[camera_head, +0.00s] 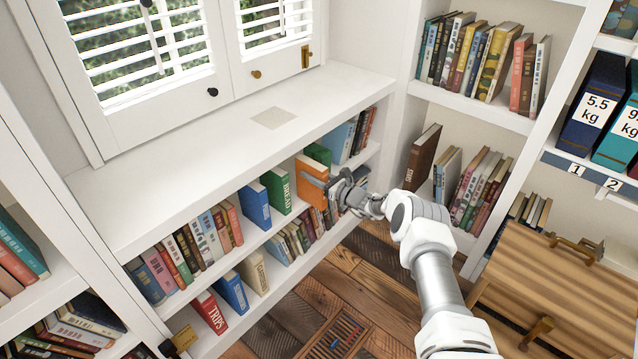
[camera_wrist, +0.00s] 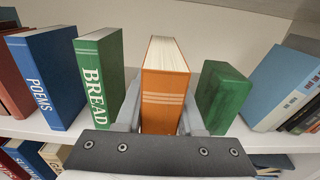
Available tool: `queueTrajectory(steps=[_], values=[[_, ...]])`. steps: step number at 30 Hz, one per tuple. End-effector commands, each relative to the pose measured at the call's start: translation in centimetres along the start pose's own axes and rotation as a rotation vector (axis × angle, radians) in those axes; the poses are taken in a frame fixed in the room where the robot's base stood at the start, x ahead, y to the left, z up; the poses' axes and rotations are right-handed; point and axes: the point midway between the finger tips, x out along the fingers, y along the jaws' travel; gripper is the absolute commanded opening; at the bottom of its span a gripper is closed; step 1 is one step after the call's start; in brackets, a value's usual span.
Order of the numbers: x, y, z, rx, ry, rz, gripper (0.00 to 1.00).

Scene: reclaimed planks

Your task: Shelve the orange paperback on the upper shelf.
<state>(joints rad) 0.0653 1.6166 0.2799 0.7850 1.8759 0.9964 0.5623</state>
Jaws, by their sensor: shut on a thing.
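The orange paperback (camera_head: 310,180) stands upright at the upper shelf (camera_wrist: 48,130) of the low white bookcase. My gripper (camera_head: 328,184) is shut on it, with one finger on each side, as the wrist view shows the book (camera_wrist: 164,95) between the grey fingers. A green BREAD book (camera_wrist: 101,72) stands to its left with a narrow gap. A plain green block-like book (camera_wrist: 222,95) is close on its right. The paperback's lower end is hidden by my gripper, so I cannot tell whether it rests on the shelf board.
A blue POEMS book (camera_wrist: 46,78) stands left of BREAD. A light blue book (camera_wrist: 284,85) leans farther right. The lower shelf holds several books, including a red one (camera_head: 209,312). A wooden cabinet (camera_head: 548,290) stands at right. The bookcase top (camera_head: 200,165) is mostly clear.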

Motion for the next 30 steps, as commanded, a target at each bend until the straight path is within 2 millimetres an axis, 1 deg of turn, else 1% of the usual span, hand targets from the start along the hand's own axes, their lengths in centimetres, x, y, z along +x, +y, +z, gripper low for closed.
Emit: queueTrajectory(steps=[1, 6, 12, 19, 30], values=[[0.7, 0.1, 0.1, -0.001, -0.004, 0.002, 0.00], [2.3, 0.1, 0.2, -0.001, -0.004, 0.001, 0.00], [3.6, 0.0, 0.1, -0.002, -0.003, 0.002, 0.00], [4.3, 0.0, 0.2, -0.001, -0.002, 0.000, 0.00], [4.5, 0.0, 0.2, 0.000, -0.002, 0.000, 0.00]])
